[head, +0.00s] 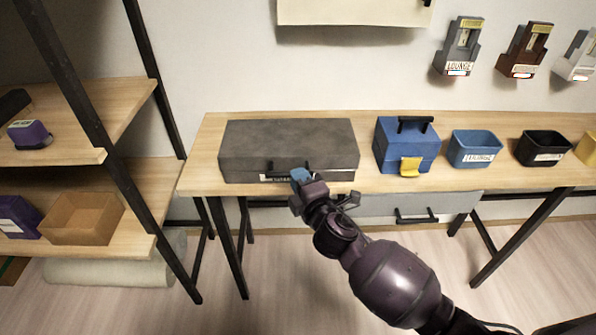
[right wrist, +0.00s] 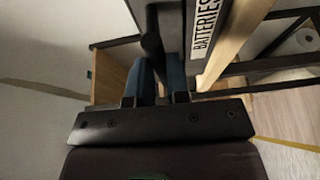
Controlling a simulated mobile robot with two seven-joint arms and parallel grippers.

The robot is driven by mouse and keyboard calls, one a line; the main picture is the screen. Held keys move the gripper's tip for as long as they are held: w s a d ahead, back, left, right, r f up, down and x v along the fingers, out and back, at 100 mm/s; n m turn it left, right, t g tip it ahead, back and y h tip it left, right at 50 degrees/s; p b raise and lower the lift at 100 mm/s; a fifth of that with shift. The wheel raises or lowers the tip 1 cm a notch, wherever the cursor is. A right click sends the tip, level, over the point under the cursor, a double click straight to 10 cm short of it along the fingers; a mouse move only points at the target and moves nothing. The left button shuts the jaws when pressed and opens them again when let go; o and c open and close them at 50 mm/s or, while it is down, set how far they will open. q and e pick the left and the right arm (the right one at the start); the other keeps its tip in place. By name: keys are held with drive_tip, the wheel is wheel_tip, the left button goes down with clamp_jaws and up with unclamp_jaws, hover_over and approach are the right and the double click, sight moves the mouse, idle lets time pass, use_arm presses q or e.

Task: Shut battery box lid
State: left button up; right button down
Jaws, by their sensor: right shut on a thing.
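The battery box (head: 245,142) is a dark grey, wide box on the wooden table, and its lid looks down flat in the head view. Its front carries a white label that is partly hidden behind my gripper; in the right wrist view the label (right wrist: 204,28) reads BATTERIES. My right gripper (head: 301,175) is at the front of the box, near its middle. In the right wrist view its blue fingers are shut on a black handle (right wrist: 152,40) of the box. My left gripper is not in view.
A blue toolbox (head: 393,150) with a yellow latch stands right of the box. A blue bin (head: 474,150) and a black bin (head: 543,149) are farther right. A drawer (head: 385,206) hangs under the table. Shelves (head: 110,118) stand at the left.

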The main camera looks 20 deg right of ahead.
drive_tip(key=shift+s+f, duration=0.15)
drive_tip(key=shift+f, duration=0.65)
drive_tip(key=c, duration=1.1)
unclamp_jaws()
drive_tip(key=shift+f, duration=0.15)
drive_tip(key=shift+r, duration=0.3)
